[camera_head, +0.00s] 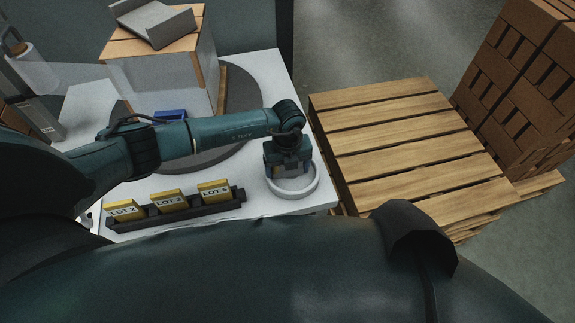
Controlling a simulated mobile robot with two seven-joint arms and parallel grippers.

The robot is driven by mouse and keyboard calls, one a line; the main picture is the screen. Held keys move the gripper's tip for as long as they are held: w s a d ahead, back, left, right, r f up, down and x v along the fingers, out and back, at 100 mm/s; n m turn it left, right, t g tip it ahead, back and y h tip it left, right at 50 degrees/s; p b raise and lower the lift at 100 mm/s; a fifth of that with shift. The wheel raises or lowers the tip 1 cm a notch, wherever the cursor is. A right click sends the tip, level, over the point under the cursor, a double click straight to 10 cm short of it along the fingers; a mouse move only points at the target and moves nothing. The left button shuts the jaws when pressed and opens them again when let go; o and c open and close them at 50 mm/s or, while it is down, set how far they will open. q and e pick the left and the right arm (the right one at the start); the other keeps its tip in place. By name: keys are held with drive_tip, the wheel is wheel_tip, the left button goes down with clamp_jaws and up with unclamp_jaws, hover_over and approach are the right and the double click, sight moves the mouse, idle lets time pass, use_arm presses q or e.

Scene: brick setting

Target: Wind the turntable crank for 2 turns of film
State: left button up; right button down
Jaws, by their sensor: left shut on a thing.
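The dark grey turntable (243,97) lies on the white machine top, with a wrapped carton (160,82) standing on it. A round pale crank wheel (296,190) sits at the machine's front right corner. My left gripper (289,172) points down over the wheel and is shut on its crank handle. The gripper hides the handle and the wheel's middle. A pale film roll (33,70) stands on a post at the far left. My right gripper is out of view.
A black rack (180,211) with yellow lot cards stands along the front edge. A grey tray-like piece (152,22) lies on the carton, and a blue item (170,115) shows behind my left forearm.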

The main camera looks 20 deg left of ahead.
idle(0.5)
use_arm(q)
drive_tip(key=o, duration=0.9)
drive_tip(key=shift+o, duration=0.2)
wheel_tip(320, 180, up, 13)
drive_tip(key=shift+r, duration=0.1)
